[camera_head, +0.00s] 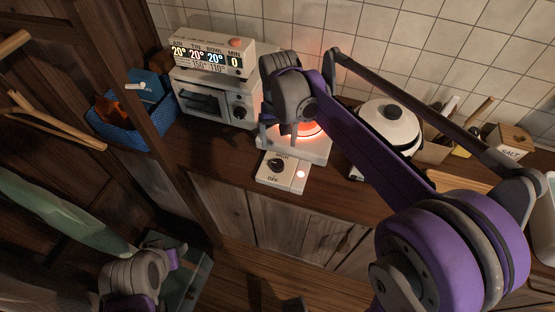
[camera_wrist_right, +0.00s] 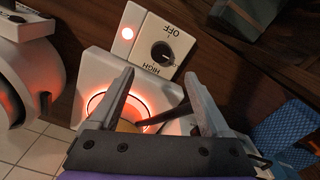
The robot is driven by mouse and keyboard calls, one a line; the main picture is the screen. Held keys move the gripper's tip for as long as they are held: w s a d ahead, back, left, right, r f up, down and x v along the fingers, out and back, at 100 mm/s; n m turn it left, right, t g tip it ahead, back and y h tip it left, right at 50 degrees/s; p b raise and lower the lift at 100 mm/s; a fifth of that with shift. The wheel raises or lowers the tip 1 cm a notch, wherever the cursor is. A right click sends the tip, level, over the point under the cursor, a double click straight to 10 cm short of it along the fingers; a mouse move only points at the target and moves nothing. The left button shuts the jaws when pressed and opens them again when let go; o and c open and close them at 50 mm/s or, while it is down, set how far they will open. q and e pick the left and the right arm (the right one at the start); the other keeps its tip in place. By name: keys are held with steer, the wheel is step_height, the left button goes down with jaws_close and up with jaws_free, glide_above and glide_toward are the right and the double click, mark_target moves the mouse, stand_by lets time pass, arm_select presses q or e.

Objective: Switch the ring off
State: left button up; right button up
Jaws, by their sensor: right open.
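The ring (camera_head: 312,129) glows orange-red on a white hotplate (camera_head: 318,150); it also glows in the right wrist view (camera_wrist_right: 96,103). The knob (camera_wrist_right: 163,55) and lamp (camera_wrist_right: 127,33) show in the wrist view; I cannot tell the knob's exact setting. My right gripper (camera_wrist_right: 158,80) is open above the hotplate, its fingertips pointing toward the knob, apart from it. My left gripper (camera_head: 172,257) is low at left, away from the counter; its jaws are unclear.
A toaster oven (camera_head: 214,100) with a display box (camera_head: 212,53) stands left of the hotplate. A blue basket (camera_head: 135,130) is further left. A white lidded pot (camera_head: 388,125) and a salt box (camera_head: 508,138) stand to the right. A tiled wall rises behind.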

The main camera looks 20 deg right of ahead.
mark_target(278, 164)
steer(key=f, duration=1.1)
steer(key=shift+w+a+b, duration=0.1)
steer(key=shift+w+b, duration=0.1)
steer(key=shift+b, duration=0.1)
jaws_close()
